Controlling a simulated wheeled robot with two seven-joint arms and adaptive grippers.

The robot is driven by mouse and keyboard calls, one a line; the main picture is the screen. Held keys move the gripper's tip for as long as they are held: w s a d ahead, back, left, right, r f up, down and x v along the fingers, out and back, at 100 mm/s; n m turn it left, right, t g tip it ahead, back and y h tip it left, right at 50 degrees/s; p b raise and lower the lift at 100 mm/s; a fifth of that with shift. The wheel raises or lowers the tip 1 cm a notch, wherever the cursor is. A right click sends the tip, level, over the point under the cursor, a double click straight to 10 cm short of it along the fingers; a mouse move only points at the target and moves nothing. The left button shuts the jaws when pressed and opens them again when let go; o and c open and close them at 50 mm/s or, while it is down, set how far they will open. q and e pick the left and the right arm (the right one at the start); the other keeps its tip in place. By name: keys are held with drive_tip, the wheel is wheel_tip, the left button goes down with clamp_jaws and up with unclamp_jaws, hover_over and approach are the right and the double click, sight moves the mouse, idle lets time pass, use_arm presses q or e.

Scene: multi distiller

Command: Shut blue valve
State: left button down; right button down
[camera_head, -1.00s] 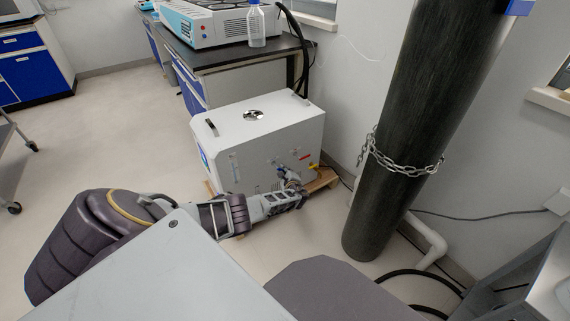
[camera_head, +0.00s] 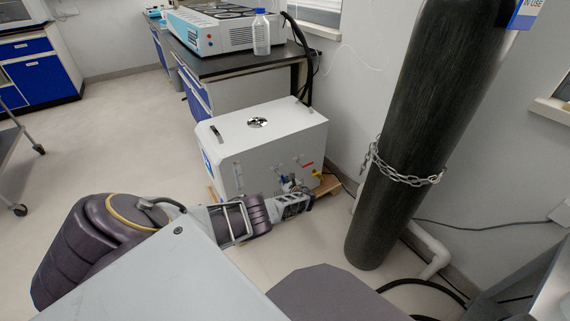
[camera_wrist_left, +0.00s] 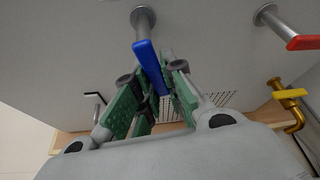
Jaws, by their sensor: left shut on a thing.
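The blue valve (camera_wrist_left: 150,65) is a blue lever on a grey stem, on the face of a white box-shaped unit (camera_head: 262,140). In the left wrist view the lever points down between the green-padded fingers of my left gripper (camera_wrist_left: 152,95). The gripper is shut on the lever, with a finger on each side of it. In the head view my left gripper (camera_head: 305,200) is at the lower front of the unit and largely covers the valve. My right gripper is not in view.
A red-handled valve (camera_wrist_left: 303,42) and a yellow-handled brass valve (camera_wrist_left: 290,95) are to the right of the blue one. A black lever (camera_wrist_left: 95,97) is to the left. A dark chained cylinder (camera_head: 410,140) stands right of the unit. Floor at left is open.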

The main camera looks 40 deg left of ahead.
use_arm(q)
drive_tip(key=shift+s+f+m+g, duration=0.1)
drive_tip(key=shift+s+m+g, duration=0.2)
drive_tip(key=shift+m, duration=0.3)
drive_tip(key=shift+s+a+m, duration=0.1)
drive_tip(key=shift+s+m, duration=0.05)
drive_tip(key=shift+m, duration=0.25)
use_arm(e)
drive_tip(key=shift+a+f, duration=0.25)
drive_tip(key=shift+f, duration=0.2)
use_arm(q)
drive_tip(key=shift+s+g, duration=0.1)
drive_tip(key=shift+g, duration=0.3)
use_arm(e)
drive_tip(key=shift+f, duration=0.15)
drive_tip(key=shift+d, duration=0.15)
use_arm(q)
drive_tip(key=c, duration=1.5)
unclamp_jaws()
drive_tip(key=shift+s+d, duration=0.1)
drive_tip(key=shift+d, duration=0.3)
